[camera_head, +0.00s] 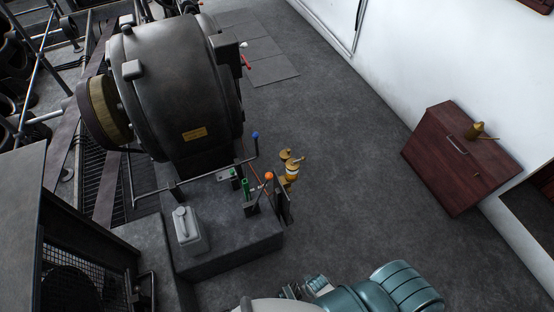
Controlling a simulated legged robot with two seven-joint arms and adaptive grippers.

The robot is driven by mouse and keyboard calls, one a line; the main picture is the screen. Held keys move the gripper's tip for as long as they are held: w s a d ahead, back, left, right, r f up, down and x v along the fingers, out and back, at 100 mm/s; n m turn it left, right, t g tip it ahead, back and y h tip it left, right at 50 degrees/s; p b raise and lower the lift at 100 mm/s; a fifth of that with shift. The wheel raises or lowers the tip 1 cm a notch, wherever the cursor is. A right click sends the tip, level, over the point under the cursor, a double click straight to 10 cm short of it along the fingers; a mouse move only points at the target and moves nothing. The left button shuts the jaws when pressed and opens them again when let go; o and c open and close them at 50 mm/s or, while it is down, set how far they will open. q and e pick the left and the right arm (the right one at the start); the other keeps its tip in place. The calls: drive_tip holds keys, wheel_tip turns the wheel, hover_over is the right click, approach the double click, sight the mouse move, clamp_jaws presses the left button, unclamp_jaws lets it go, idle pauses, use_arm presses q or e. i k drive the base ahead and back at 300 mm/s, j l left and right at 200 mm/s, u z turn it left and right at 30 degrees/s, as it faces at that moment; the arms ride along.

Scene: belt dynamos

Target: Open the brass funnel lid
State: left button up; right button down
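A small brass funnel (291,169) with a pale band stands beside the front right end of the large dark dynamo. Rounded brass parts, seemingly its lid (286,155), show at its top. It is too small to tell whether the lid is open or shut. My teal and grey arm lies along the bottom edge, coming in from the right. A small metallic part, seemingly my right gripper (308,287), shows there, well below and apart from the funnel. Its fingers cannot be made out clearly. My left gripper is not in view.
The dynamo (180,85) stands on a dark plinth (235,251). Levers with a blue knob (255,135) and an orange knob (268,176) stand near the funnel. A grey canister (188,231) sits on the plinth. A red-brown cabinet (455,165) bears a brass can (476,130). Floor between is clear.

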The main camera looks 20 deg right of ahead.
sight(285, 154)
drive_tip(key=l+u, duration=0.1)
drive_tip(key=l, duration=2.15)
